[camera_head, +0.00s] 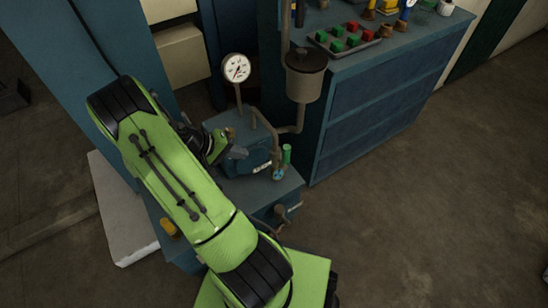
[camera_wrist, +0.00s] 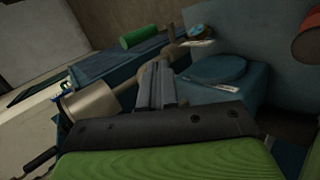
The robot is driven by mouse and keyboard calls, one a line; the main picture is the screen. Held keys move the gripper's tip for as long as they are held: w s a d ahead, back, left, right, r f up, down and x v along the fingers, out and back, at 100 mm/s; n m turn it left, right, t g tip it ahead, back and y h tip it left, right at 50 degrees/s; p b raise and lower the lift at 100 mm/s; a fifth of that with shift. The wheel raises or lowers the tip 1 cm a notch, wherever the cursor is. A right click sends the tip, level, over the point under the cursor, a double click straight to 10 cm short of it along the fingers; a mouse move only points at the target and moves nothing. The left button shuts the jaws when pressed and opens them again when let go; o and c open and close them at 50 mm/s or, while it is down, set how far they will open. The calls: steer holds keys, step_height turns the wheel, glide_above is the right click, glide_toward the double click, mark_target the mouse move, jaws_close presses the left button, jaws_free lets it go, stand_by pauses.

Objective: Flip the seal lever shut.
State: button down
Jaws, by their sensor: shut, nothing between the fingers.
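A small upright green-handled part (camera_head: 287,154), which looks like the seal lever, stands at the right front of a blue unit (camera_head: 262,160). Its green grip (camera_wrist: 139,37) shows in the wrist view beyond my fingertips, lying slanted in the picture. My gripper (camera_head: 238,153) is over the blue unit, to the left of the green handle and apart from it. In the wrist view my gripper (camera_wrist: 156,72) has its grey fingers together and empty. The joint at the foot of the lever is too small to read clearly.
A pressure gauge (camera_head: 236,68) on a stem and a bent pipe (camera_head: 270,125) rise close to my gripper. A lidded pot (camera_head: 305,75) hangs right of them. A blue cabinet (camera_head: 375,100) carries a tray (camera_head: 347,45) of red and green pieces. Floor at the right is clear.

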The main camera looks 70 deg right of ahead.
steer(key=b, duration=0.4)
glide_toward(286, 158)
steer(key=s+d+f, duration=0.2)
steer(key=d+f, duration=0.1)
steer(key=f, duration=0.1)
steer(key=shift+f, duration=0.35)
steer(key=shift+s+d, duration=0.1)
steer(key=shift+d, duration=0.1)
